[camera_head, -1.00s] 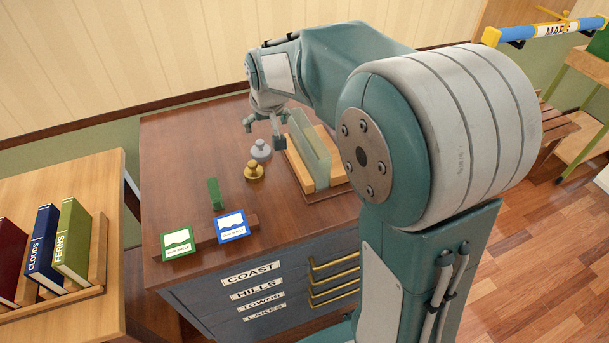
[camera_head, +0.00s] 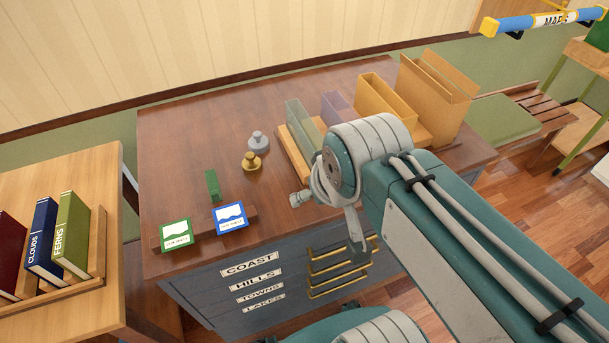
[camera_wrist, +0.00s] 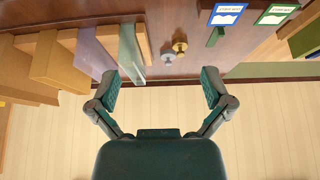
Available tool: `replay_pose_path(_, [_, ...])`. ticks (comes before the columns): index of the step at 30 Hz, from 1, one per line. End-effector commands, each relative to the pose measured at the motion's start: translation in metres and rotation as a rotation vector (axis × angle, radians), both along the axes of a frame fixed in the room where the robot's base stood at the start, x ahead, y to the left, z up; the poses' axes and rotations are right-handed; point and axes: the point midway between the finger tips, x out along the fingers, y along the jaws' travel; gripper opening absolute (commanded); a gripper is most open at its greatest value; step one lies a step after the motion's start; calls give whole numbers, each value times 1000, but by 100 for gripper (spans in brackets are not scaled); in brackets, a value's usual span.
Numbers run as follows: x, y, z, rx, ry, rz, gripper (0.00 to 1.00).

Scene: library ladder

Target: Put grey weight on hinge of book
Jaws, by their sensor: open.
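The grey weight (camera_head: 259,141), a small knobbed piece, stands upright on the brown cabinet top, just behind a brass weight (camera_head: 251,161). In the wrist view the grey weight (camera_wrist: 168,56) lies beyond and between my fingers, beside the brass one (camera_wrist: 180,46). My gripper (camera_head: 328,222) is open and empty, near the cabinet's front edge, to the right of both weights and apart from them. Its two spread fingers also show in the wrist view (camera_wrist: 160,80). Upright books labelled CLOUDS (camera_head: 44,240) and FERNS (camera_head: 73,233) stand at left. I cannot make out a book's hinge.
A wooden rack (camera_head: 296,148) with a clear panel (camera_head: 304,126) and tan upright boxes (camera_head: 384,100) stands right of the weights. The cabinet's back left is clear.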

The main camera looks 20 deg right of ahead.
Motion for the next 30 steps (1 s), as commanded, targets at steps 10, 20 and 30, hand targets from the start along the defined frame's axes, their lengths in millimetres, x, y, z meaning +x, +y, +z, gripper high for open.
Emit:
replay_pose_path(10, [101, 3, 17, 1, 71, 2, 100])
replay_pose_path(20, [210, 9, -6, 2, 138, 1, 100])
replay_pose_path(30, [311, 16, -71, 1, 200, 0, 100])
